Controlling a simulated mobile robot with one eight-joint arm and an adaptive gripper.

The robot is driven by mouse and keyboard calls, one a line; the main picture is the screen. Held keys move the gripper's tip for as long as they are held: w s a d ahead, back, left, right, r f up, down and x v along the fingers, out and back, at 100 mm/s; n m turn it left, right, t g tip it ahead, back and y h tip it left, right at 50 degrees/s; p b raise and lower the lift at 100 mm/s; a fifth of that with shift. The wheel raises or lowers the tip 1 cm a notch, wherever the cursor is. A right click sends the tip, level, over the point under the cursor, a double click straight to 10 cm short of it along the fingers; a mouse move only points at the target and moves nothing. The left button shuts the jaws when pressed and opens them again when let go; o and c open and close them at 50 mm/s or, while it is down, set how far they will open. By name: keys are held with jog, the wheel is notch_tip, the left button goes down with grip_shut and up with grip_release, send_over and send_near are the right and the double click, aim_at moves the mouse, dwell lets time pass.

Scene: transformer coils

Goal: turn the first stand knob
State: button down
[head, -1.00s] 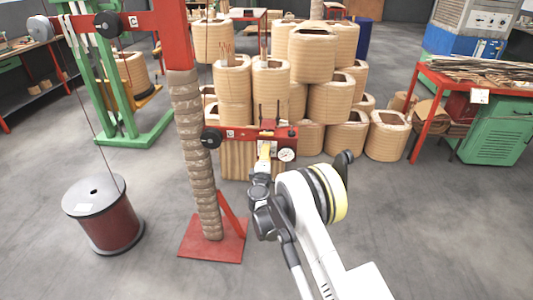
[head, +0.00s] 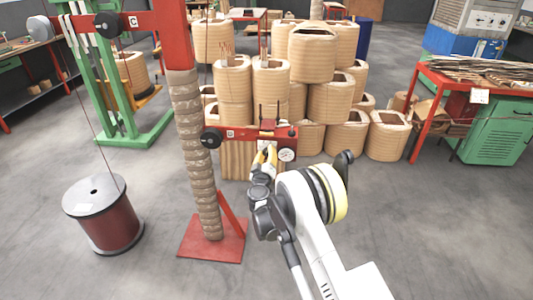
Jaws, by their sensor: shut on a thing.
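A red crossbar (head: 246,133) reaches right from the red stand post (head: 178,40). A black round knob (head: 211,138) is at its left end, and a round white gauge (head: 286,155) hangs below its right part. My gripper (head: 265,153), with yellow fingers, is at the front of the crossbar, just left of the gauge. Its two fingers show side by side and are shut on a small part there, which I take for the stand knob. The fingers largely hide that part.
Tan wrapped coils (head: 331,102) are stacked behind the crossbar. A dark red wire spool (head: 106,222) stands on the floor at left. A red table (head: 432,79) with stacked strips is at right. The floor at the front right is clear.

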jog(key=shift+m, duration=0.8)
jog(key=c, duration=1.4)
grip_release()
jog(key=shift+o, duration=0.2)
jog(key=s, duration=1.2)
jog(key=shift+a, duration=0.2)
